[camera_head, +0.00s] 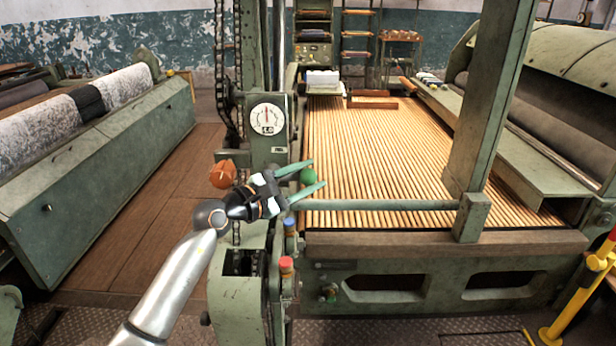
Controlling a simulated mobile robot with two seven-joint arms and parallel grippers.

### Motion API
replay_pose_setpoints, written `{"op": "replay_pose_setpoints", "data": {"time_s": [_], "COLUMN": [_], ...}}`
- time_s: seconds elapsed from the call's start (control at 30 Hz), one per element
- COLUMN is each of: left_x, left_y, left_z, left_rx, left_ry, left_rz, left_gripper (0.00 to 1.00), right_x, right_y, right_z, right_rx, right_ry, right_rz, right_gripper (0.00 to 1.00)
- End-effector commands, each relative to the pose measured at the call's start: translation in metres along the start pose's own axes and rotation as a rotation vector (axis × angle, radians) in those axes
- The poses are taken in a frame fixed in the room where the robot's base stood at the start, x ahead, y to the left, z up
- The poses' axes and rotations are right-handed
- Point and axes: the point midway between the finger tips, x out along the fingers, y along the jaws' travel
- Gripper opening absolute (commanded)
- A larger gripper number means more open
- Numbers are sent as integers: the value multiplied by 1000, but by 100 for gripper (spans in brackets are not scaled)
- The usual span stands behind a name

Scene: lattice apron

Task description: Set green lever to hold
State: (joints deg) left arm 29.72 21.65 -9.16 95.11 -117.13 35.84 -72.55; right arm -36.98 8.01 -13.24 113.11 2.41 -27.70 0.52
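The green lever shows as a round green knob (307,177) above the near left corner of the slatted bed. Its shaft and the marking of its positions are hidden or too small to tell. My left arm reaches up from the bottom left. My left gripper (317,174) is open, its two pale green fingers pointing right, one above and one below the knob. The knob appears between the fingers; I cannot tell whether either finger touches it. My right gripper is not in view.
An orange-red knob (223,174) stands left of my gripper. Blue (290,222) and red (286,264) knobs sit below it. A dial (267,118) is on the green post behind. A horizontal bar (390,204) runs right to an upright beam (490,110).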

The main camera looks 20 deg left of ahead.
Motion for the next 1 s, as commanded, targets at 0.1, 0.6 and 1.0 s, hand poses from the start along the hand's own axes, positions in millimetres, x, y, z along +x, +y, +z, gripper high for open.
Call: {"op": "replay_pose_setpoints", "data": {"time_s": [0.1,0.6,1.0], "left_x": [0,0,0], "left_y": [-1,-2,-4], "left_z": [-1,-2,-3], "left_rx": [-1,-4,-7], "left_ry": [1,3,6], "left_rz": [-3,-6,-8], "left_gripper": [32,0,0], "right_x": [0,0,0], "right_y": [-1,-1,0], "right_z": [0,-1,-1], "right_rx": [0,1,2], "right_ry": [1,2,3], "right_rz": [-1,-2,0], "right_gripper": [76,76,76]}}
